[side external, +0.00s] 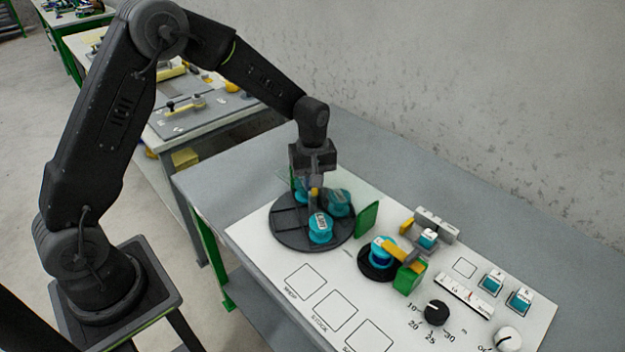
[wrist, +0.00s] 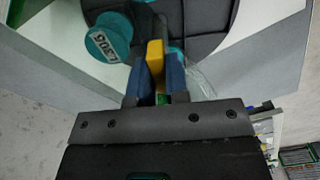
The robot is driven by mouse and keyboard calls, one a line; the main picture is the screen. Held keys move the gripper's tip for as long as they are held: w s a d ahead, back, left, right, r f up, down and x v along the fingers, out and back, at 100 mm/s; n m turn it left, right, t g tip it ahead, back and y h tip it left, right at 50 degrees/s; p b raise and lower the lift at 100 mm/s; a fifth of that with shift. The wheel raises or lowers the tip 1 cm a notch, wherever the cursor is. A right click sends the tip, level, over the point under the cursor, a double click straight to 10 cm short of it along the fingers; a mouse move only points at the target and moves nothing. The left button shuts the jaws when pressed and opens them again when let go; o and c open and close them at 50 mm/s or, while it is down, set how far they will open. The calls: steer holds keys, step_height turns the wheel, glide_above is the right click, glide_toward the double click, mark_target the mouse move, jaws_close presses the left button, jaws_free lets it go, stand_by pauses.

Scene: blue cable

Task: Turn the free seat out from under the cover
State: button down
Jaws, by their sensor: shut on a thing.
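The dark round turntable (side external: 285,238) is divided into seats and lies on the white board. Teal spools stand on it: one at the front (side external: 320,236), one at the right (side external: 341,208), and one partly hidden behind my gripper. My gripper (side external: 314,191) points down over its far part, shut on a yellow upright piece. In the wrist view the yellow piece (wrist: 155,58) is between my fingers, with a labelled spool (wrist: 108,44) to its left. A faint clear piece (wrist: 203,82), perhaps the cover, shows right of the fingers. Which seat is free is unclear.
A green plate (side external: 367,220) stands right of the turntable. Beyond it are a smaller black disc with a teal spool (side external: 381,250) under a yellow arm, a black knob (side external: 436,312) and teal switches (side external: 491,282). Outlined squares (side external: 306,282) at the front are empty.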

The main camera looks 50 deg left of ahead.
steer(key=shift+r+n, duration=0.1)
steer(key=shift+n, duration=2.7)
steer(key=c, duration=1.1)
jaws_free()
step_height(320, 180, up, 14)
steer(key=shift+f, duration=0.1)
